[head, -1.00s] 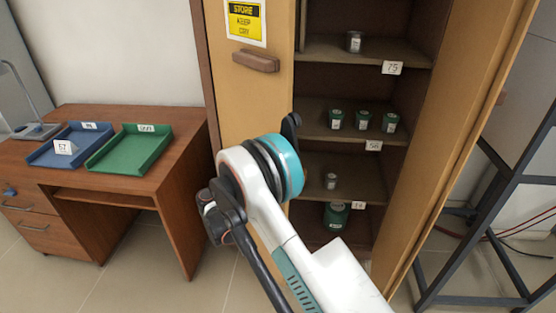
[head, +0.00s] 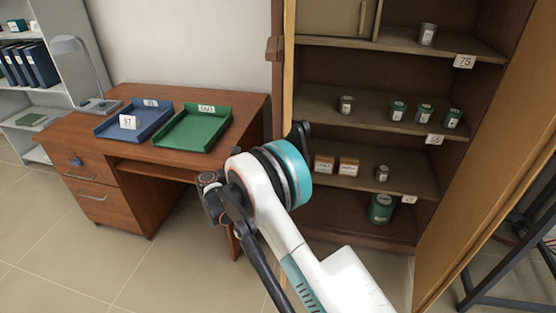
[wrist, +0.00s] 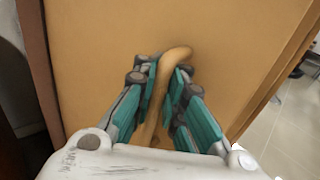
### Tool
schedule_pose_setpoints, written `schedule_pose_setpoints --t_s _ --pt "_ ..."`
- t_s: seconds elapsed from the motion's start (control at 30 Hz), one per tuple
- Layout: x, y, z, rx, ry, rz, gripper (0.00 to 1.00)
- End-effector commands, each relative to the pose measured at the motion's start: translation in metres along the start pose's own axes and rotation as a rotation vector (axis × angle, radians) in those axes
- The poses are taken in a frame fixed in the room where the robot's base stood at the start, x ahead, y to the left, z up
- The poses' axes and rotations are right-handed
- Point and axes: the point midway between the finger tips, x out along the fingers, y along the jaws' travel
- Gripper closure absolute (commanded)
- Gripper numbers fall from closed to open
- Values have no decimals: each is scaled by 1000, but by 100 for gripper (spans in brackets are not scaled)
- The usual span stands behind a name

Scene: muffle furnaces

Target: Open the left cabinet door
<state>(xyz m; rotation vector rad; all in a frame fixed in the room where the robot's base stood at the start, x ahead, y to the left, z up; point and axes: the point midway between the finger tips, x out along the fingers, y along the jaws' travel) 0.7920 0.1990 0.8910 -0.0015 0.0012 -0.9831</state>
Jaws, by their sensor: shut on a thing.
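In the wrist view my gripper (wrist: 162,68) is shut on a tan curved handle (wrist: 154,115), whose bent top shows above the fingers. A flat tan door panel (wrist: 230,45) fills the view behind it. In the head view my arm hides the lower door, and my fingers are not clearly visible.
The right cabinet door (head: 490,200) also stands open. Shelves hold small cans, including a green canister (head: 382,208). A wooden desk (head: 255,110) with a blue tray (head: 105,128) and a green tray (head: 160,138) stands left. A dark metal frame (head: 515,250) is at right.

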Motion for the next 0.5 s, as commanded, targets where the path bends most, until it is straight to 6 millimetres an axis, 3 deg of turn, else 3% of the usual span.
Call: schedule_pose_setpoints --t_s 0.47,0.5 --pt "-6 -2 -4 -1 7 -3 100" --pt "-6 -1 -4 -1 7 -3 83"
